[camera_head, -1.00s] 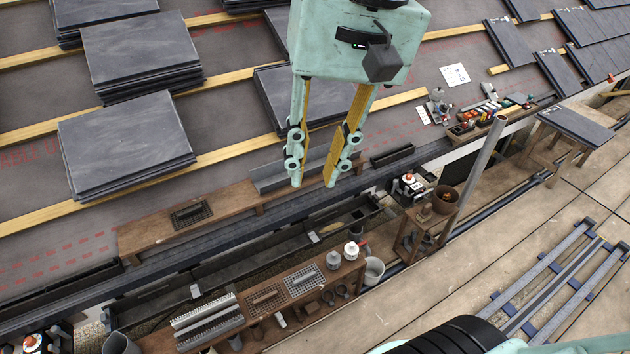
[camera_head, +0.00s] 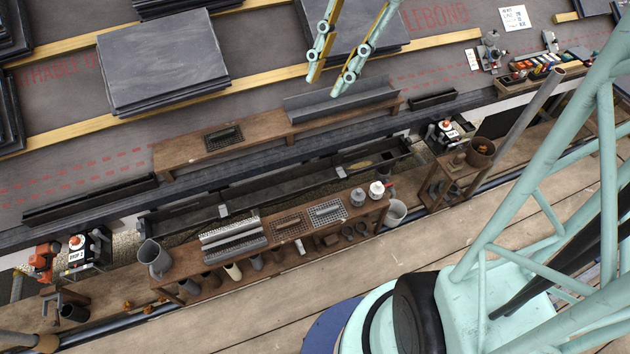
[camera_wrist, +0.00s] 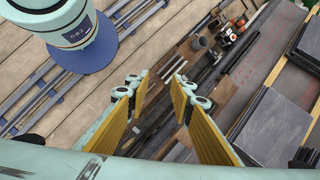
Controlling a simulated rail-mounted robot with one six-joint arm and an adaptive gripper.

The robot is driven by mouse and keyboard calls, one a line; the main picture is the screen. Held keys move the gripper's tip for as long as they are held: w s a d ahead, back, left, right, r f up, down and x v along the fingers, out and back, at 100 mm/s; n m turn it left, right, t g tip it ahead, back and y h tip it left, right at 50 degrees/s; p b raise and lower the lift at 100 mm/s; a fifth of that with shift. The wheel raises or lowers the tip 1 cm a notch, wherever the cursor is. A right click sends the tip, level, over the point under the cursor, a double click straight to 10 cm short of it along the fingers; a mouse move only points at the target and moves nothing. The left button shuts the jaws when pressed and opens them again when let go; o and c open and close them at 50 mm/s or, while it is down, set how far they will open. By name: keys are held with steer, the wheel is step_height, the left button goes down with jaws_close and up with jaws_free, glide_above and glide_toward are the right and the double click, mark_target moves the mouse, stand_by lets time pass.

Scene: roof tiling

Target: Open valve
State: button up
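A unit labelled DROP 2 (camera_head: 76,256) with an orange-and-white round top stands at the lower left in the head view. A second similar unit (camera_head: 447,131) with a white face and red top stands right of centre. An orange-red device (camera_head: 44,260) sits left of the DROP 2 unit. I cannot tell which part is the valve handle. In the wrist view an orange-topped unit (camera_wrist: 229,37) is small and far off. My gripper (camera_head: 325,87) hangs at the top of the head view, fingers apart and empty. It shows open in the wrist view too (camera_wrist: 161,80).
A wooden bench (camera_head: 375,212) with pots, trays and brushes runs along the middle. A gutter trough (camera_head: 190,218) lies behind it. Slate stacks (camera_head: 160,60) lie on the roof. A bucket (camera_head: 396,212) stands at the bench's right end. The plank walkway in front has bare room.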

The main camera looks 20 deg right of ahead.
steer(key=w+d+f+m+t+y, duration=0.1)
steer(key=w+d+f+m+y, duration=0.2)
steer(key=w+d+f+m, duration=0.4)
steer(key=w+d+f+m+t+y, duration=0.1)
steer(key=w+d+f+m+y, duration=0.25)
steer(key=w+f, duration=0.65)
steer(key=w+d+f+m+t+y, duration=0.1)
steer(key=w+d+f+m+t, duration=0.3)
steer(key=d+f, duration=0.5)
steer(key=w+d+f+m+t+y, duration=0.15)
steer(key=w+d+f+m, duration=0.25)
steer(key=d+f+m, duration=0.55)
steer(key=s+d+f+m+t+h, duration=0.2)
steer(key=d+f+m+t, duration=0.15)
steer(key=f, duration=0.55)
steer(key=s+d+f+m+t+h, duration=0.15)
steer(key=d+f, duration=0.25)
steer(key=f, duration=0.6)
steer(key=s+d+f+m+t+h, duration=0.2)
steer(key=d+f+m+t, duration=0.15)
steer(key=f, duration=0.55)
steer(key=s+f+m+t+h, duration=0.1)
steer(key=s+f+m+h, duration=0.3)
steer(key=s+f, duration=0.3)
steer(key=s+d+f+m+t+h, duration=0.1)
steer(key=s+f+m+h, duration=0.3)
steer(key=f, duration=1.3)
steer(key=s+m, duration=0.3)
steer(key=shift+s+d+f+t, duration=0.3)
steer(key=shift+f, duration=0.05)
